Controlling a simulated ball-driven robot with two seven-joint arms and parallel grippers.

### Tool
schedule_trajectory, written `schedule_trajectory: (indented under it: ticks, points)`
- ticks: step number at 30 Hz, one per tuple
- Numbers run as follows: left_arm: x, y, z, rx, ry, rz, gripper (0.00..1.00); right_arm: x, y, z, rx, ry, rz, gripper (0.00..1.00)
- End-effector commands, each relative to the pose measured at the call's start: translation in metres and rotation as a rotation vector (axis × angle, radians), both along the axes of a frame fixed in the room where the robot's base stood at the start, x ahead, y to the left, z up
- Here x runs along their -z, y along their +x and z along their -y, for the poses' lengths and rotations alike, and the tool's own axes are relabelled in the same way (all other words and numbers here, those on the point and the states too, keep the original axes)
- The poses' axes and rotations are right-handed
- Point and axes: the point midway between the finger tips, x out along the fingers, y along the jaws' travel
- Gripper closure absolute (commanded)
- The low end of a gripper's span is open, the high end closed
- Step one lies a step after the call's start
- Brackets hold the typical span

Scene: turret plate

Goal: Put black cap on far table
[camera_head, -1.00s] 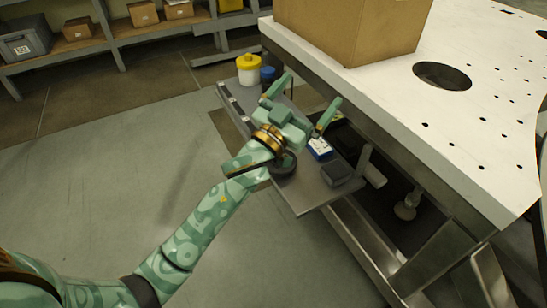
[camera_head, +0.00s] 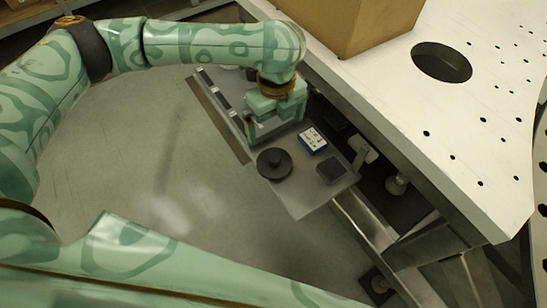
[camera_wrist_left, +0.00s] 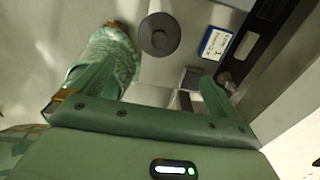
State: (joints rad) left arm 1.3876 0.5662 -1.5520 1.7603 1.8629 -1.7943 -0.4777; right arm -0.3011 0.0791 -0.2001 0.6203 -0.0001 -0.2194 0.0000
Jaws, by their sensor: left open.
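The black cap (camera_head: 274,164), a round dark disc with a raised centre knob, lies flat on the grey pull-out shelf (camera_head: 301,199). It also shows in the left wrist view (camera_wrist_left: 160,34), top centre. My left gripper (camera_head: 275,128) is open and empty above the shelf, behind the cap in the head view and not touching it. In the left wrist view the gripper's fingers (camera_wrist_left: 150,85) stand apart, with the cap beyond them. A white perforated table (camera_head: 400,105) stands to the right of the shelf. My right gripper is not in view.
A blue-and-white box (camera_head: 312,140) and a small dark block (camera_head: 331,170) lie right of the cap. A cardboard box (camera_head: 345,22) stands on the white table, near its round hole (camera_head: 441,62). The table's edge rises beside the shelf. Open floor lies to the left.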

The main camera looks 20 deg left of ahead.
Motion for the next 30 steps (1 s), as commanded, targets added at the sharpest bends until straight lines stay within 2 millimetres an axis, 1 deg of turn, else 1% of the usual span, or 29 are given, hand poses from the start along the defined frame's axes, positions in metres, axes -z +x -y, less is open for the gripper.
schedule_trajectory:
  ticks: [1, 3, 6, 9, 12, 17, 19, 20, 24, 27, 30]
  points:
    - [0.018, -0.001, 0.000, -0.001, 0.001, -0.007, 0.00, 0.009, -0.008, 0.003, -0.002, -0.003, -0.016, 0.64]
    - [0.037, -0.001, 0.000, -0.003, -0.001, -0.008, 0.00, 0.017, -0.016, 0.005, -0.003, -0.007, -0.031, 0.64]
    - [0.064, -0.001, 0.000, -0.004, -0.002, -0.009, 0.00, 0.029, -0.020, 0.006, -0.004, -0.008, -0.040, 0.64]
    - [0.084, -0.001, 0.000, -0.005, -0.003, -0.007, 0.00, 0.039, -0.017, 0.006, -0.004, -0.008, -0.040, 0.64]
    - [0.097, 0.000, 0.000, -0.005, -0.002, -0.004, 0.00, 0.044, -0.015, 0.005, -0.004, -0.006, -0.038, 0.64]
    - [0.104, 0.000, 0.000, -0.005, -0.003, -0.001, 0.00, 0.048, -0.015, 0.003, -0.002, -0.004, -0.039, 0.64]
    - [0.110, 0.000, 0.000, -0.006, -0.004, -0.002, 0.00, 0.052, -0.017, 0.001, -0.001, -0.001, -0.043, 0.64]
    - [0.115, 0.000, -0.001, -0.006, -0.003, -0.002, 0.00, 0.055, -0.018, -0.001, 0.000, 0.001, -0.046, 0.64]
    - [0.142, -0.002, -0.003, -0.007, -0.004, -0.007, 0.00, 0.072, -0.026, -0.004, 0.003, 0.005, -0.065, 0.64]
    - [0.154, -0.002, -0.003, -0.006, -0.003, -0.005, 0.00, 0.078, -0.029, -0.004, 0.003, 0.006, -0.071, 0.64]
    - [0.155, -0.001, -0.003, -0.006, -0.003, -0.001, 0.00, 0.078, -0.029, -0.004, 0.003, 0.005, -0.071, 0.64]
